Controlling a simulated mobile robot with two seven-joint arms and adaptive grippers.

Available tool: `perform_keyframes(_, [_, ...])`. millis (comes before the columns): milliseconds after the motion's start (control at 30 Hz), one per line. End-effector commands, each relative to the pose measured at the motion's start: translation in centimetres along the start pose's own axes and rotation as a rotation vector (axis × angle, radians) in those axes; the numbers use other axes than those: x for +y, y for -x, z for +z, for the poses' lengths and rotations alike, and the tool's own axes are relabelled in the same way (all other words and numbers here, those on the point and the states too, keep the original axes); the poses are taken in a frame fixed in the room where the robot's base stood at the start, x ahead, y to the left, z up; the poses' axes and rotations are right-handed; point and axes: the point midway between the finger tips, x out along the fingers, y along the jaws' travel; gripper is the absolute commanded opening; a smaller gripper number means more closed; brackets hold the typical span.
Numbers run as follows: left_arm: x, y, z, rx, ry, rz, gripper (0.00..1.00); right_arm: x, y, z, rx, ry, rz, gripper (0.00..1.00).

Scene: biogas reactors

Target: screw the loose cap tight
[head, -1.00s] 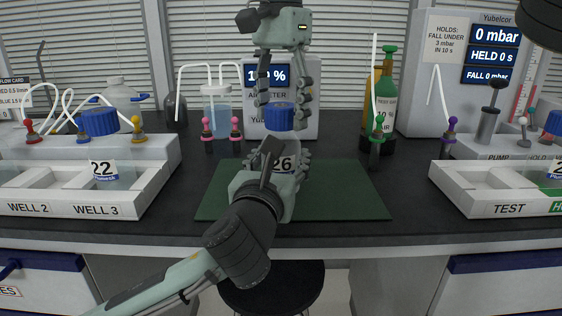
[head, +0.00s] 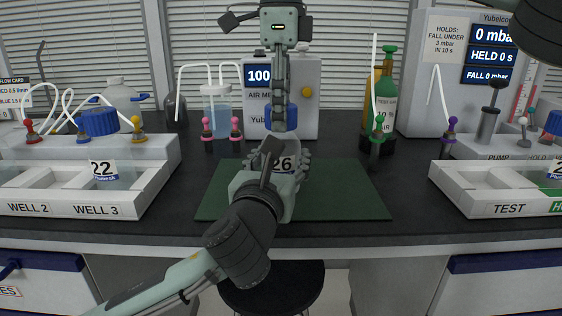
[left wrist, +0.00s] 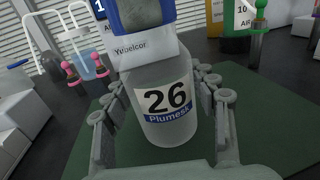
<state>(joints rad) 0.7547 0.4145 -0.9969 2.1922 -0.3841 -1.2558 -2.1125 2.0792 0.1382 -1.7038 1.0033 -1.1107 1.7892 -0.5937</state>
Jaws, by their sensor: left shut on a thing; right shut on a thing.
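A bottle labelled 26 (head: 287,164) stands upright over the green mat (head: 340,190); it also shows in the left wrist view (left wrist: 168,135). My left gripper (head: 281,160) is shut around its body, one finger on each side. The blue cap (head: 293,115) sits on top of the bottle; it appears at the top edge of the left wrist view (left wrist: 163,13). My right gripper (head: 279,126) points straight down from above and is shut on the cap, its fingers seen edge-on. The thread under the cap is hidden.
A tray (head: 120,208) at left holds a bottle labelled 22 (head: 103,169) with a blue cap. A white tray (head: 480,200) marked TEST is at right. Behind stand an air meter box (head: 308,75), a tubed bottle (head: 216,105) and a green gas cylinder (head: 385,90). The mat's sides are clear.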

Motion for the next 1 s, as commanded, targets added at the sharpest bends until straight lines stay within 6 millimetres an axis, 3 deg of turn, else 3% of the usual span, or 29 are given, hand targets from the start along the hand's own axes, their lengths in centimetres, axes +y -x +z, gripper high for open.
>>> perform_keyframes(500, [0.04,-0.03,-0.09,0.002,0.000,0.001,0.00,0.05,-0.11,0.03,0.001,-1.280,0.001,0.12])
perform_keyframes(600, [0.04,-0.03,-0.09,0.002,0.000,0.001,0.00,0.04,-0.12,0.03,0.001,-1.448,0.001,0.12])
perform_keyframes(733, [0.04,-0.04,-0.09,0.002,0.000,0.001,0.00,0.04,-0.11,0.03,0.001,-1.433,0.001,0.12])
perform_keyframes(767, [0.04,-0.04,-0.09,0.002,0.000,0.001,0.00,0.04,-0.11,0.03,0.001,-1.432,0.001,0.48])
perform_keyframes(900, [0.03,-0.03,-0.09,0.002,0.000,0.001,0.00,0.03,-0.11,0.03,0.000,-1.431,0.000,0.65])
perform_keyframes(1000, [0.03,-0.03,-0.08,0.002,0.000,0.001,0.00,0.02,-0.11,0.02,0.000,-1.431,0.000,0.67])
